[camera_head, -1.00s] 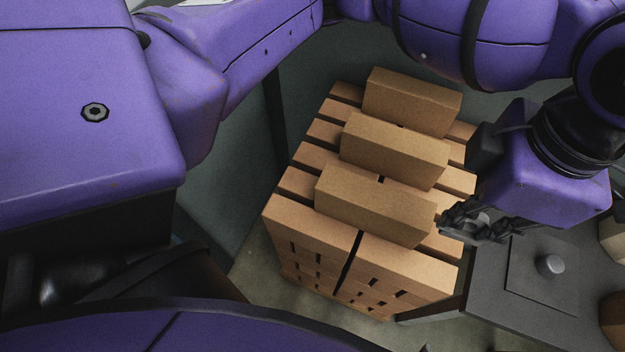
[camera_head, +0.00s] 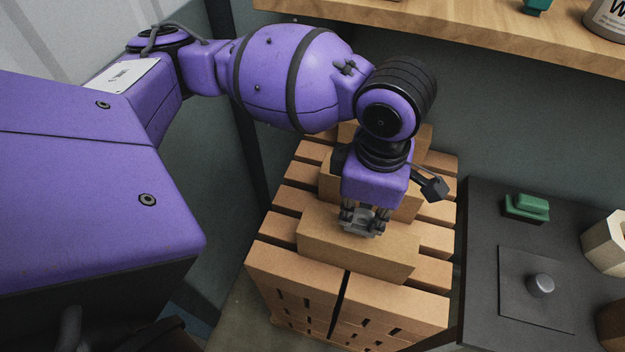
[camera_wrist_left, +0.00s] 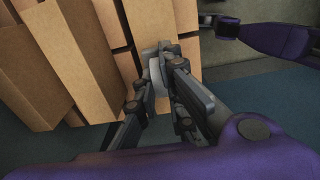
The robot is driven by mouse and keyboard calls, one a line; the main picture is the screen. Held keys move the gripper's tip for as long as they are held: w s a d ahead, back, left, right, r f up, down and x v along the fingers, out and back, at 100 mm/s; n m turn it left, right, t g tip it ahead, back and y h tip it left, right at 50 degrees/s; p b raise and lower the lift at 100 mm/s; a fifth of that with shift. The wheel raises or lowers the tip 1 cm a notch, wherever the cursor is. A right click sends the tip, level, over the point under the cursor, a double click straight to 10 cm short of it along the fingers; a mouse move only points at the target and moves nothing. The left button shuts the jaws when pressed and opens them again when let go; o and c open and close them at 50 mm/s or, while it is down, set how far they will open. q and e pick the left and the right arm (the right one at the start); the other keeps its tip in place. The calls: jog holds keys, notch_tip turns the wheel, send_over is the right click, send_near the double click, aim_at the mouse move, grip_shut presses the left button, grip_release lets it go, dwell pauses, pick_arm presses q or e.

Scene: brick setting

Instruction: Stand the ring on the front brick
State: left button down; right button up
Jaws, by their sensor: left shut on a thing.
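My left gripper (camera_head: 362,222) points down over the front brick (camera_head: 335,247), a long tan block lying across the slatted brick stack. It is shut on a small grey ring (camera_head: 356,230), which is partly hidden by the fingers. In the left wrist view the gripper (camera_wrist_left: 160,72) holds the grey ring (camera_wrist_left: 156,76) between its fingertips. The ring appears at or just above the front brick's top; I cannot tell whether they touch.
Behind the front brick are a middle brick (camera_head: 327,183) and a back brick (camera_head: 424,137), partly hidden by my left arm. A dark table (camera_head: 480,270) on the right bears a green block (camera_head: 527,207) and a grey knob (camera_head: 540,285). A wooden shelf (camera_head: 450,30) runs along the back.

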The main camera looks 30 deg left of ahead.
aim_at(362, 222)
pick_arm(q)
jog(key=shift+f, duration=1.5)
jog(key=shift+f, duration=0.1)
jog(key=c, duration=1.8)
grip_release()
jog(key=shift+c, duration=0.2)
notch_tip(362, 222, up, 12)
jog(key=shift+r+p, duration=0.2)
jog(key=shift+p, duration=0.35)
